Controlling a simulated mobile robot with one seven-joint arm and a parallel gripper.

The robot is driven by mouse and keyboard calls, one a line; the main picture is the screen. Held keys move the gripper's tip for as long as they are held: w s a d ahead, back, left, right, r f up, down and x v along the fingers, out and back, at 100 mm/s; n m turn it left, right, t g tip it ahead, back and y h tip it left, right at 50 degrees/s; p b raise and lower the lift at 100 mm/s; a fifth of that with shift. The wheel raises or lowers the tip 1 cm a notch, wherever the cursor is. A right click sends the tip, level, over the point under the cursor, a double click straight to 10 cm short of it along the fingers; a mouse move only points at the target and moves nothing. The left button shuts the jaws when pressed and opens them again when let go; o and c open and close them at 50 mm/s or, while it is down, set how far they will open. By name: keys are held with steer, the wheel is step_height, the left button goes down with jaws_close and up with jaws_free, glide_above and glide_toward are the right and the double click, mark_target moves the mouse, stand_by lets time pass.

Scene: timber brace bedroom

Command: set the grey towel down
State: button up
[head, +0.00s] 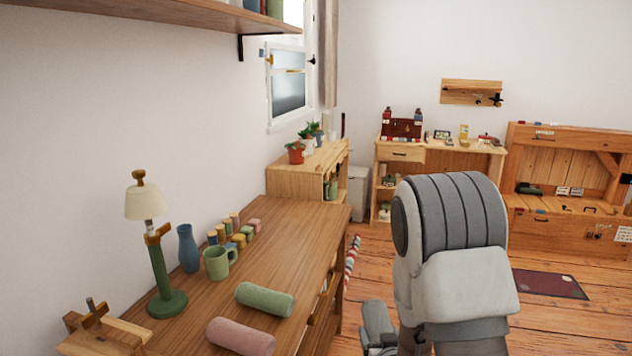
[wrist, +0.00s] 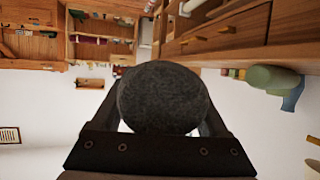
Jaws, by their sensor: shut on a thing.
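The grey towel (wrist: 163,97) is a dark, rolled bundle seen end-on in the middle of the wrist view. My gripper (wrist: 162,112) is shut on it, with one dark finger on each side. The towel is held up in the air, apart from any surface that I can see. In the head view my arm hides the towel, and the fingers cannot be made out. A green rolled towel (head: 265,298) and a pink rolled towel (head: 240,336) lie on the wooden desk (head: 305,238), left of my arm.
A green mug (head: 218,262), a blue vase (head: 188,248), a lamp (head: 160,250) and several small coloured cylinders stand on the desk's wall side. The desk's right part is bare. Potted plants (head: 296,153) stand on a low cabinet beyond. A workbench (head: 565,190) stands at the far right.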

mark_target(379, 324)
step_height(379, 324, up, 16)
steer(key=p, duration=1.4)
steer(key=shift+f+p, duration=0.2)
steer(key=shift+p, duration=0.1)
steer(key=shift+a, duration=0.1)
